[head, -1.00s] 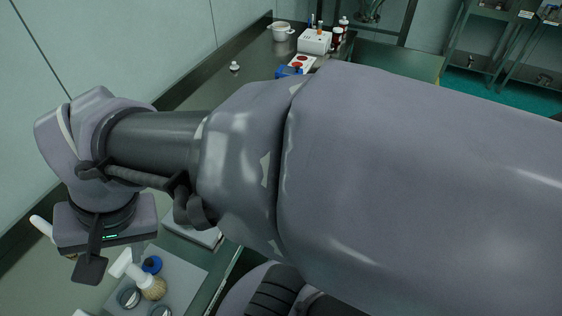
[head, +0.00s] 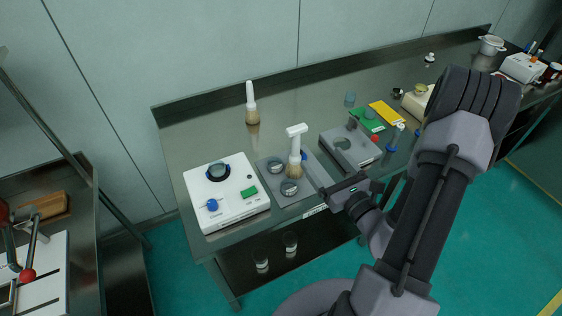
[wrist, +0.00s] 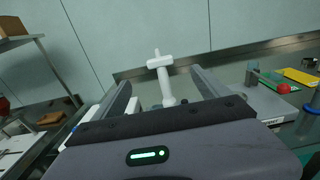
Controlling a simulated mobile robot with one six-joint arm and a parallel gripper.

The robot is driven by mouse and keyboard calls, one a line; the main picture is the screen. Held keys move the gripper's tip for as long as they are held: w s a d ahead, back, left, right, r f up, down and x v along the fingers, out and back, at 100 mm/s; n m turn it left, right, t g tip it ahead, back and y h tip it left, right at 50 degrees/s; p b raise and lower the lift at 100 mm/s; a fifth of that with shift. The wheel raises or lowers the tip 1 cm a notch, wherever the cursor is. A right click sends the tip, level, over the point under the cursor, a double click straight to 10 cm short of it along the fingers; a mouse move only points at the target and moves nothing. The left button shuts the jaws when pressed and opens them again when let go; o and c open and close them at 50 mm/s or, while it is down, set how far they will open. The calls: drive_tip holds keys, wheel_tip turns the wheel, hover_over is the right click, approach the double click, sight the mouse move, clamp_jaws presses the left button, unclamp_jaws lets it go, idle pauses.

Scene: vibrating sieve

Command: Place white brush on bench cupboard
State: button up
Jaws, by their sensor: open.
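A white brush with a T-shaped handle and tan bristles (head: 294,153) stands upright, bristles down, on a grey mat (head: 315,175) on the metal bench (head: 300,112). My gripper (head: 313,178) is open, low and just right of this brush. In the wrist view the brush's white handle (wrist: 165,80) shows between my two spread fingers (wrist: 160,84), apart from both; its bristles are hidden by my gripper body. A second white-handled brush (head: 251,104) stands farther back on the bench. I cannot tell which part is the bench cupboard.
A white device (head: 226,195) with a blue knob stands left, and a grey scale-like device (head: 350,147) right. Small bottles and coloured cards lie beyond. The bench behind the brush is fairly clear.

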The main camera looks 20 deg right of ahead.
drive_tip(key=b, duration=0.7)
approach(301, 131)
drive_tip(key=w, duration=0.2)
drive_tip(key=shift+w+a+r+p, duration=0.1)
drive_tip(key=shift+w+p, duration=0.3)
drive_tip(key=shift+w, duration=0.15)
drive_tip(key=shift+w+a+r+p, duration=0.1)
drive_tip(key=shift+w+p, duration=0.3)
drive_tip(key=shift+w, duration=0.15)
drive_tip(key=w, duration=0.4)
drive_tip(key=shift+d+f, duration=0.1)
drive_tip(key=shift+f, duration=0.05)
drive_tip(key=w, duration=0.4)
drive_tip(key=w+a, duration=0.1)
drive_tip(key=shift+w, duration=0.4)
drive_tip(key=shift+r, duration=0.2)
clamp_jaws()
